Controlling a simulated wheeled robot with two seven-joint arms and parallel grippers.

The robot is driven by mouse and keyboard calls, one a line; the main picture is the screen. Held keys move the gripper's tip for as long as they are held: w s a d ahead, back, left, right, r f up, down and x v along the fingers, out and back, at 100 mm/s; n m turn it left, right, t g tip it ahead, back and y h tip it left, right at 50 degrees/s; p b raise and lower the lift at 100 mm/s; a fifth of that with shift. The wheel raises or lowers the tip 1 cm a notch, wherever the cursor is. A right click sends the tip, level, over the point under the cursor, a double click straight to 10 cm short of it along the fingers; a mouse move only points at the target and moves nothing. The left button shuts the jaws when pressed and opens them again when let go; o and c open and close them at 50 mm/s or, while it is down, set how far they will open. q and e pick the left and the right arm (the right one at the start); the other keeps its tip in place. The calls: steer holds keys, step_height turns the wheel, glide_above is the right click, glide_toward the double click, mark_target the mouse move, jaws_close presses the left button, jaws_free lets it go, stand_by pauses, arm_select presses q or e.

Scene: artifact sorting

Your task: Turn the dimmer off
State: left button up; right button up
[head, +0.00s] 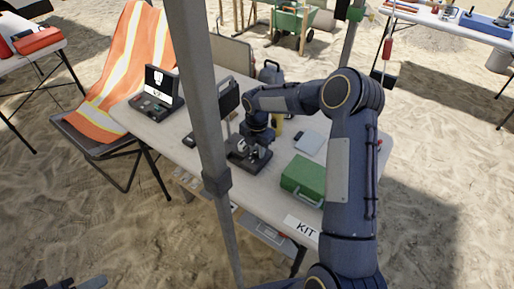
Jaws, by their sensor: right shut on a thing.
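A small dark box (241,158), which looks like the dimmer, sits on the white folding table (186,149), just right of a grey pole. My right gripper (257,153) reaches down over the box from the right. It is shut on what looks like the box's knob. The knob is mostly hidden by the fingers and too small to make out. A dark lamp-like panel (228,97) stands behind the box, partly behind the pole; whether it is lit cannot be told. A dark piece at the bottom left edge looks like part of my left gripper (90,284); its fingers are not clear.
The grey pole (207,130) rises close in front of the table. A green case (303,178) lies near a "KIT" label (301,228). An open black case (158,92) stands at the table's left end, beside a chair with an orange vest (125,60).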

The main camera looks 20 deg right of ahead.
mark_target(257, 152)
steer(key=n, duration=0.4)
steer(key=shift+r+p, duration=0.1)
steer(key=shift+p, duration=0.3)
steer(key=shift+n+p, duration=0.3)
steer(key=shift+n, duration=1.6)
steer(key=o, duration=1)
step_height(257, 152, up, 8)
steer(key=shift+f, duration=0.25)
steer(key=shift+r, duration=0.1)
